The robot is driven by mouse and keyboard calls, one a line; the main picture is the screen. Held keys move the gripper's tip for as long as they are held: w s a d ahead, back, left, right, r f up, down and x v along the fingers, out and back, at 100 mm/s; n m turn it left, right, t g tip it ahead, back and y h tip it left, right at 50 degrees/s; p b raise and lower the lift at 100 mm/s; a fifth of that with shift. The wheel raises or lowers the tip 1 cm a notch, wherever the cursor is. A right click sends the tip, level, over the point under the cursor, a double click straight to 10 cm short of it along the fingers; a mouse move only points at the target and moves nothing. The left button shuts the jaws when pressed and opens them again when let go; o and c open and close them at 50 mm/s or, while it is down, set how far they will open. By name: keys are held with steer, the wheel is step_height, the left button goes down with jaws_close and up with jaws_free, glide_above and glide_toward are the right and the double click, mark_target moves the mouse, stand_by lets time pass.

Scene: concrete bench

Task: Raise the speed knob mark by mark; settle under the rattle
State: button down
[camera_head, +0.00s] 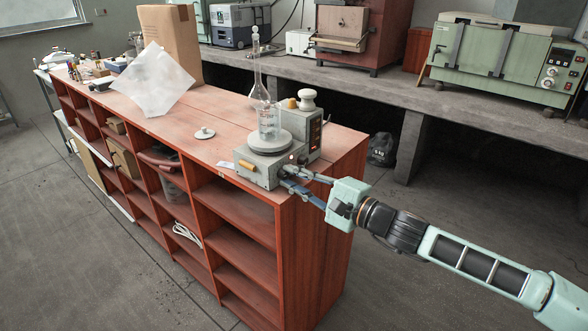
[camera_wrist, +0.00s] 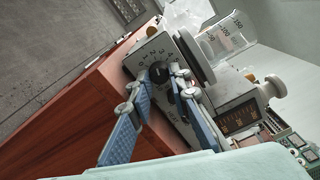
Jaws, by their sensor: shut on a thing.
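The grey stirrer unit (camera_head: 258,174) stands on the red wooden bench top near its right end. A glass beaker (camera_head: 268,122) stands on its round plate; the beaker also shows in the wrist view (camera_wrist: 226,38). In the wrist view the dark speed knob (camera_wrist: 158,71) sits in a ring of printed numbers on the unit's face; its exact pointer setting is too small to read. My gripper (camera_head: 285,176) reaches in from the right. Its two blue fingers, also in the wrist view (camera_wrist: 162,77), close on either side of the knob, which they partly hide.
A flask (camera_head: 259,90) is behind the beaker. A small white lid (camera_head: 203,133) and a translucent sheet (camera_head: 150,82) lie farther left.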

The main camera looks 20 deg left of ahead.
steer(key=m+p, duration=0.5)
steer(key=shift+r, duration=0.25)
steer(key=shift+f+m+p, duration=0.2)
steer(key=shift+m+p, duration=1.1)
steer(key=shift+p, duration=0.1)
steer(key=shift+s+f, duration=0.1)
steer(key=c, duration=1.8)
jaws_free()
steer(key=shift+f, duration=0.1)
